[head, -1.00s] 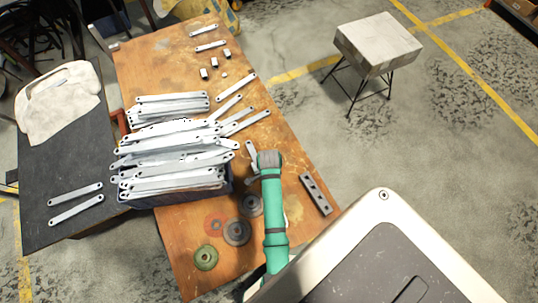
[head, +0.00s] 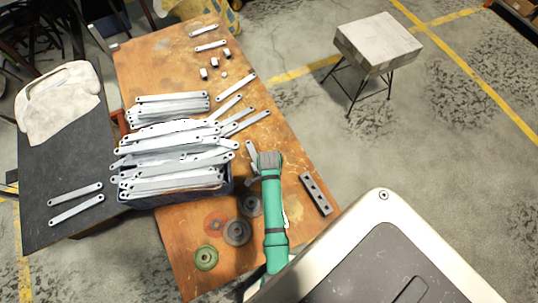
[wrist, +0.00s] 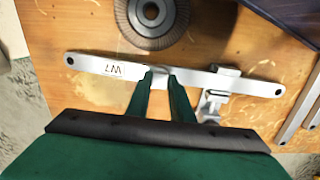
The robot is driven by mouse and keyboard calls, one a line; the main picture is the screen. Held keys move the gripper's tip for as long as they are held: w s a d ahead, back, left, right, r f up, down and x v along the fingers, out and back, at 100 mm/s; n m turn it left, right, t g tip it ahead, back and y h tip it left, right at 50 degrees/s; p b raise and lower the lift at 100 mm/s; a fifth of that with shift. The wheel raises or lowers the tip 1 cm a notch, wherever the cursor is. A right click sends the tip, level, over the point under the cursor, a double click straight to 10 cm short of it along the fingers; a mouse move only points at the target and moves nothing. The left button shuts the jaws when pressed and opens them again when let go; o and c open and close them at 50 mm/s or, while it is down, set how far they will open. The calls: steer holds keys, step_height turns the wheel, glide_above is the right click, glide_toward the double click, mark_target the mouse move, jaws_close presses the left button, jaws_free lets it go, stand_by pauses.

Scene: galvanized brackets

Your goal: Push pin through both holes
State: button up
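A long galvanized bracket (wrist: 105,67) with lettering and a hole near each end lies across the wrist view. My gripper (wrist: 161,74) has its two green fingertips at the middle of this bracket, with a small gap between them. I cannot tell whether they grip it or only stand over it. A small metal fixture (wrist: 213,104) sits at the bracket's right half. No pin can be made out clearly at the fingers, and whether two holes line up is not visible.
A bin (head: 178,196) heaped with brackets stands left of my arm. Round discs (head: 237,232) and a green ring (head: 205,257) lie near the front. A drilled metal bar (head: 316,193) lies to the right. Small metal pieces (head: 203,74) stand at the far end.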

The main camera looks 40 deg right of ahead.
steer(key=o, duration=0.4)
steer(key=shift+o, duration=0.2)
steer(key=shift+r, duration=0.1)
step_height(320, 180, up, 11)
steer(key=shift+f, duration=0.2)
stand_by(0.4)
